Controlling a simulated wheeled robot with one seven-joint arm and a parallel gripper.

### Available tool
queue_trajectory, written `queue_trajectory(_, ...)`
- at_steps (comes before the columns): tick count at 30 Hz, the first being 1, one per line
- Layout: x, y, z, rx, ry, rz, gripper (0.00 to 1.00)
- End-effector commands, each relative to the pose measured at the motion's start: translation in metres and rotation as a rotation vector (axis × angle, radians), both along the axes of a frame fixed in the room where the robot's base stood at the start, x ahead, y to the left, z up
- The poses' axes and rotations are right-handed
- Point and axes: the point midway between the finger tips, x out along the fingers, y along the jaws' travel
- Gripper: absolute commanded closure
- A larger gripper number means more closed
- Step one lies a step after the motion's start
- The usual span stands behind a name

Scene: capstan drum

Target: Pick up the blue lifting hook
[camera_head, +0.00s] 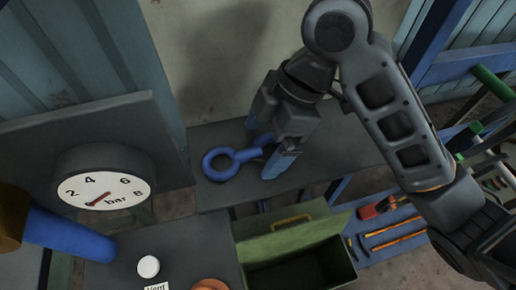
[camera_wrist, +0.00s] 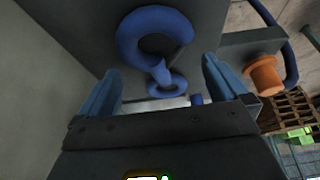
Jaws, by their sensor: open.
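The blue lifting hook (camera_head: 220,166) lies on a dark grey bench top (camera_head: 222,196). In the head view its round loop faces left, and its narrow part runs right to my gripper (camera_head: 266,146). In the wrist view the hook (camera_wrist: 151,30) shows a large curved part above and a smaller ring low between the fingers. My gripper (camera_wrist: 163,84) is open, with its blue fingers either side of the hook's near end. The far end is partly hidden by my gripper in the head view. I cannot tell whether the fingers touch it.
A pressure gauge (camera_head: 104,190) stands at left beside a thick blue cylinder (camera_head: 70,234). An open green toolbox (camera_head: 290,242) sits in front of the bench. Tools lie on a blue board (camera_head: 378,250) at right. A wall rises close behind the bench.

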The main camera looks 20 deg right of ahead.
Motion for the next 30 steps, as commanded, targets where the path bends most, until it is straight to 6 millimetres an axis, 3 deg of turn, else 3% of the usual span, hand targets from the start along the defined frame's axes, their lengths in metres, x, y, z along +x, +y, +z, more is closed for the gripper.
queue_trajectory(4, -0.0001, 0.0045, -0.0121, -0.001, -0.001, 0.000, 0.00)
queue_trajectory(12, -0.0001, 0.0056, -0.0142, -0.001, -0.002, 0.000, 0.01)
queue_trajectory(30, -0.0002, 0.0056, -0.0139, -0.001, -0.002, 0.000, 0.58)
